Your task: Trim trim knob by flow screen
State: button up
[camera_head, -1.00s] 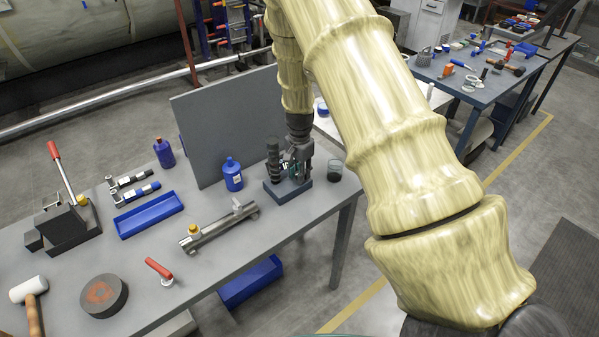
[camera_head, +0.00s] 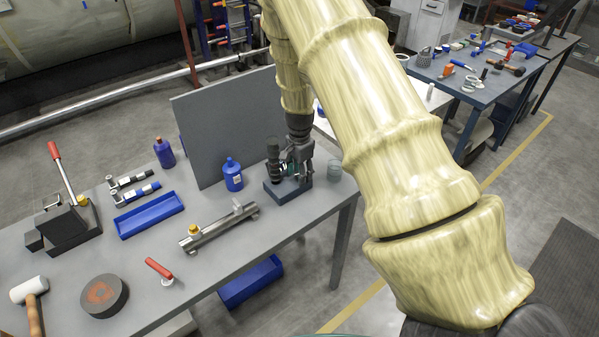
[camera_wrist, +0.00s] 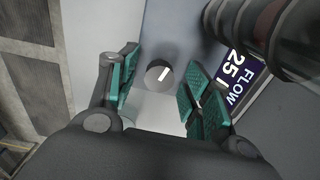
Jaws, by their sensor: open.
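The trim knob (camera_wrist: 159,74) is a small round grey knob with a white pointer mark, seen from above in the wrist view. The flow screen (camera_wrist: 247,72) is a dark panel beside it on the right, reading "FLOW" and "25", partly covered by a black cylinder. My gripper (camera_wrist: 162,88) is open, with green pads on either side of the knob and a gap to each. In the head view my gripper (camera_head: 297,168) points down over the dark base (camera_head: 287,190) of the device. The knob and screen are hidden there.
The black cylinder (camera_wrist: 295,40) stands close to my right finger; it rises left of my gripper in the head view (camera_head: 273,160).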

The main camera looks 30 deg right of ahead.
notch_tip(320, 180, up, 12)
dwell(0.6)
dwell(0.5)
